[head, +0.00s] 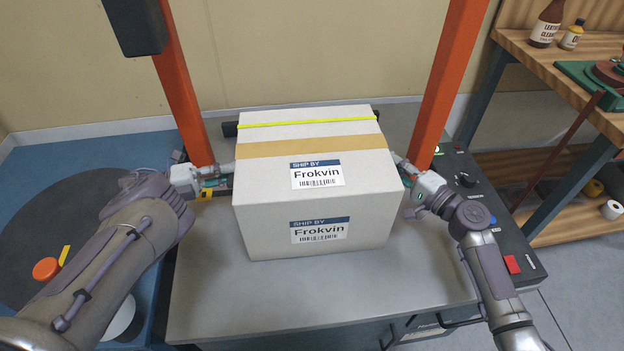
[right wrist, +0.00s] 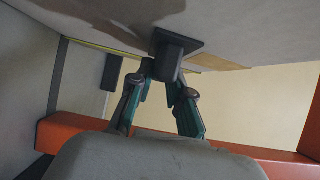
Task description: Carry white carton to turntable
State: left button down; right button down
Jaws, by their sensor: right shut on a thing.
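The white carton (head: 265,200) has a tan tape band, a yellow-green strap and "Frokvin" labels. It stands upright over the grey bench between my grippers; I cannot tell whether its base touches the bench. My left gripper (head: 222,174) is at its left side, its fingertips too small to read. My right gripper (head: 403,166) is at its right side. In the right wrist view, the right gripper's teal fingers (right wrist: 162,78) close around a black block (right wrist: 177,48) against the carton's side (right wrist: 265,32). The dark round turntable (head: 60,215) lies on a blue base at the left, partly behind my left arm.
The grey bench (head: 310,290) is clear in front of the carton. Orange posts (head: 183,95) and (head: 440,90) rise on both sides behind it. A control panel (head: 490,225) with a red switch is at the right. An orange knob (head: 46,268) is near the turntable. Wooden shelves (head: 590,45) stand far right.

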pick_arm(q)
jog(key=shift+w+r+p, duration=0.15)
jog(key=shift+r+p, duration=0.55)
jog(key=shift+r, duration=0.05)
notch_tip(320, 180, up, 4)
jog(key=p, duration=0.3)
jog(key=shift+f+p, duration=0.1)
jog(key=shift+p, duration=0.25)
jog(key=shift+a, duration=0.1)
